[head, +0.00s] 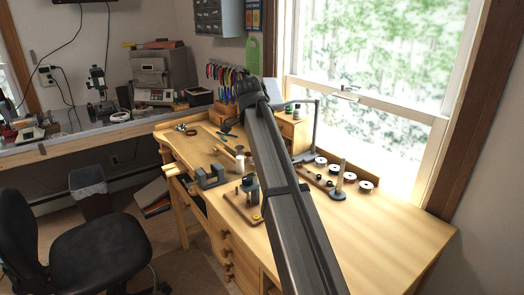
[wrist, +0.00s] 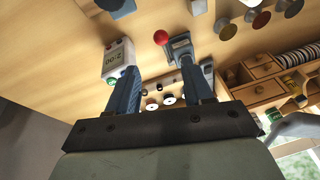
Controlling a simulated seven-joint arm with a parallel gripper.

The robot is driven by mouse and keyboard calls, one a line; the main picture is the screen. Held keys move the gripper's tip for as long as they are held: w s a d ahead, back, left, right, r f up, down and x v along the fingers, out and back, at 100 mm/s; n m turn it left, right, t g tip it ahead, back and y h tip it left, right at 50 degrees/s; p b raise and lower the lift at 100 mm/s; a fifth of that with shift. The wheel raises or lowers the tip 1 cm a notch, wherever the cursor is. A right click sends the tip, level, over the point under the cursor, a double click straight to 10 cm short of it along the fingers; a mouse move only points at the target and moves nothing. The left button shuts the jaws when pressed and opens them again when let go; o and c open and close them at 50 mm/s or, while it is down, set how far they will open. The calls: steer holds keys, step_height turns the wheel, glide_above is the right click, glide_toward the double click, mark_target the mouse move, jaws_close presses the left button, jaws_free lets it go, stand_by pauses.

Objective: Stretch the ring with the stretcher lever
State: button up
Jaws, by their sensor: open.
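In the wrist view, a red ball knob (wrist: 161,37) shows just beyond my gripper (wrist: 157,68), near the right finger's tip. It may be the end of the stretcher lever; the rest of the lever cannot be made out. My gripper's two fingers are apart, with nothing held between them. A grey metal piece, perhaps part of the stretcher, is at the right fingertip, partly covered by it. I cannot pick out the ring for certain. In the head view my arm crosses the bench and hides part of it; the fingers are not clear there.
A white device with a digital display (wrist: 116,56) is by the left finger. In the head view, the wooden workbench (head: 370,240) carries a grey block (head: 207,178), a rod stand (head: 338,181) and several spools (head: 350,177). The bench's right front is clear. A black chair (head: 100,248) stands left.

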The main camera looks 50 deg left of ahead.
steer(key=shift+c, duration=0.5)
steer(key=shift+w+d, duration=0.15)
steer(key=shift+w, duration=0.15)
steer(key=shift+c, duration=0.7)
steer(key=shift+m, duration=0.8)
steer(key=w+d+r, duration=0.1)
steer(key=w, duration=0.2)
steer(key=w+d+r, duration=0.1)
steer(key=w+d, duration=0.1)
steer(key=w, duration=0.1)
steer(key=w+d, duration=0.2)
steer(key=w, duration=0.2)
steer(key=shift+d+r, duration=0.2)
steer(key=shift+r, duration=0.2)
jaws_close()
steer(key=s+a+r+n+g+y, duration=0.2)
steer(key=s+n+g, duration=0.1)
steer(key=n, duration=0.7)
steer(key=s+a+r+n+g+y, duration=0.1)
steer(key=s+a+n+g+y, duration=0.1)
steer(key=n, duration=0.9)
steer(key=x, duration=0.4)
steer(key=d+x, duration=0.1)
steer(key=x, duration=0.6)
steer(key=shift+s+d+f, duration=0.15)
steer(key=shift+f, duration=0.25)
steer(key=shift+s+d+f, duration=0.1)
steer(key=shift+f, duration=0.25)
steer(key=shift+d+f, duration=0.2)
steer(key=shift+f, duration=0.35)
